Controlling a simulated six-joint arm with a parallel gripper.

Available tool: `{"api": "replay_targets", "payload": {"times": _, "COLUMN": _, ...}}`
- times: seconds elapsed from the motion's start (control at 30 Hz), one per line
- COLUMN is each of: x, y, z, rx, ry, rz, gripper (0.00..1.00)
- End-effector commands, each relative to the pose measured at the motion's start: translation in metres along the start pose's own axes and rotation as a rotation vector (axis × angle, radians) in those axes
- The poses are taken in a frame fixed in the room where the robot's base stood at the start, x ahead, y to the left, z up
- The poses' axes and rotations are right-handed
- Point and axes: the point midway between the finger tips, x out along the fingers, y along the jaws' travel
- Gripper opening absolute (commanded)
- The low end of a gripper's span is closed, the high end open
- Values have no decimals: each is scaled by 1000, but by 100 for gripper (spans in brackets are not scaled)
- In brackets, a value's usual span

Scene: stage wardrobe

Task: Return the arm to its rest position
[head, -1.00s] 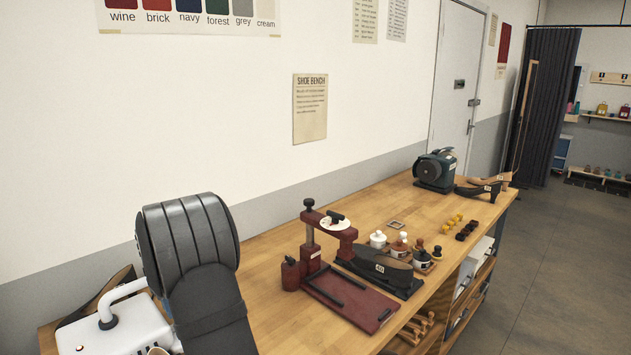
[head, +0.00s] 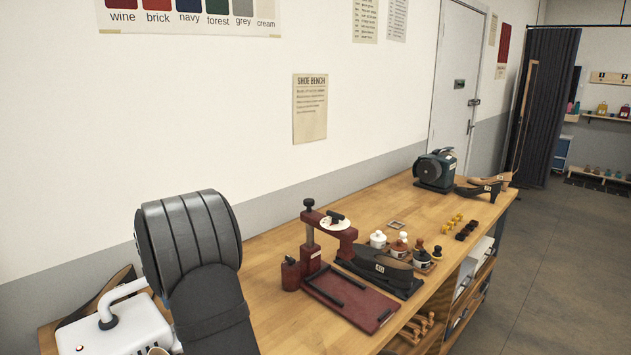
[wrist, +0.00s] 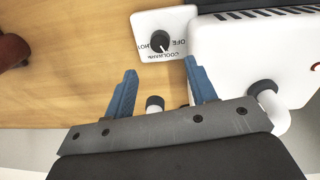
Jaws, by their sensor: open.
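Past the fingertips is a white box with a black dial (wrist: 160,41), lettered around the dial. A larger white housing (wrist: 260,60) stands to its right. In the head view my dark arm fills the lower left, and my gripper is hidden there. The white machine with a bent pipe (head: 115,331) stands beside my arm in that view.
The wooden bench (head: 265,262) runs along the wall.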

Motion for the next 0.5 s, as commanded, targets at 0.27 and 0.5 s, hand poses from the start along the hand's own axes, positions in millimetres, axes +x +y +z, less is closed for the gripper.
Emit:
{"api": "replay_targets", "payload": {"times": 0.27, "x": 58, "y": 0, "z": 1, "rx": 0, "ry": -4, "rz": -1, "gripper": 51}}
{"api": "replay_targets", "payload": {"times": 0.5, "x": 90, "y": 0, "z": 0, "rx": -51, "ry": 3, "rz": 0, "gripper": 51}}
